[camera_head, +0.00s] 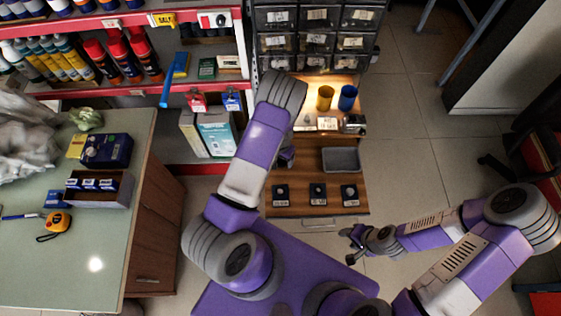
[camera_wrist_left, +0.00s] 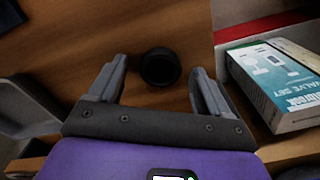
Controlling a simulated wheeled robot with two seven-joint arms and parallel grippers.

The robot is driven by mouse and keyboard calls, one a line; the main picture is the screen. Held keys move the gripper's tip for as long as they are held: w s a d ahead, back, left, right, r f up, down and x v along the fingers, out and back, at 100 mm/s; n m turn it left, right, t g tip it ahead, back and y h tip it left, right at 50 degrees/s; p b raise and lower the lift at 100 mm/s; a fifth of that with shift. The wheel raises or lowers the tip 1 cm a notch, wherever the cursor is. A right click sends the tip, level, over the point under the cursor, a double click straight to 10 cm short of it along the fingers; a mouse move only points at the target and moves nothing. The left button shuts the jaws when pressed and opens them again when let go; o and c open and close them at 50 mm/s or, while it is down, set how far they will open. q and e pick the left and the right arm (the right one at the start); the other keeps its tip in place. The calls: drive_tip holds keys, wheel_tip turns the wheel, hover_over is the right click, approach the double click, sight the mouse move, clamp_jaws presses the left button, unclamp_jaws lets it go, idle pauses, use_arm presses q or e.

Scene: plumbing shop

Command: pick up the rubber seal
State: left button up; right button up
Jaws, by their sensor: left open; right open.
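A black round ring-like piece, which looks like the rubber seal (camera_wrist_left: 160,67), lies on a brown wooden surface in the left wrist view. My left gripper (camera_wrist_left: 158,72) is open, with one finger on each side of the piece in that view. I cannot tell how high the fingers are above it. In the head view my left arm covers this spot, and only a bit of the left gripper (camera_head: 287,156) shows. My right gripper (camera_head: 350,243) is open and empty, off to the right over the floor.
On the wooden counter (camera_head: 300,155) are a grey tray (camera_head: 341,160), several dark labelled pieces (camera_head: 317,192), a yellow cup (camera_head: 324,98) and a blue cup (camera_head: 347,98). Drawers (camera_head: 315,40) stand behind.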

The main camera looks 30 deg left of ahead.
use_arm(q)
drive_tip(key=c, duration=1.1)
drive_tip(key=shift+r, duration=0.1)
